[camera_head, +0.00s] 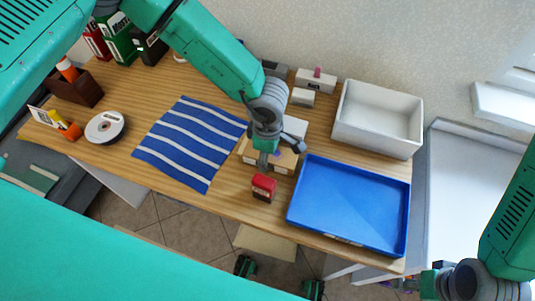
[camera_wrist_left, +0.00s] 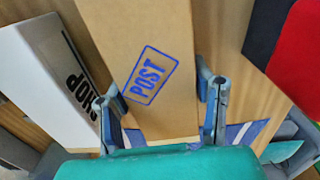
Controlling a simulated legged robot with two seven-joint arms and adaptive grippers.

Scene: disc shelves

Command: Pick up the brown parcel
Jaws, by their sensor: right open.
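The brown parcel (camera_head: 285,163) lies on the wooden table between the striped cloth and the blue tray. It is partly hidden under my left gripper (camera_head: 281,154). In the left wrist view the brown parcel (camera_wrist_left: 140,35) bears a blue POST stamp. The fingers of my left gripper (camera_wrist_left: 162,106) are spread on either side of it, close to its edges. I cannot tell whether they press on it. My right gripper (camera_head: 435,285) is open at the bottom right, away from the parcel and partly cut off.
A white box (camera_head: 294,126) with dark lettering lies beside the parcel. A red stamp (camera_head: 264,187) stands in front. The blue tray (camera_head: 350,205) and a white bin (camera_head: 378,137) are to the right. A striped cloth (camera_head: 190,143) and a disc stack (camera_head: 106,127) are to the left.

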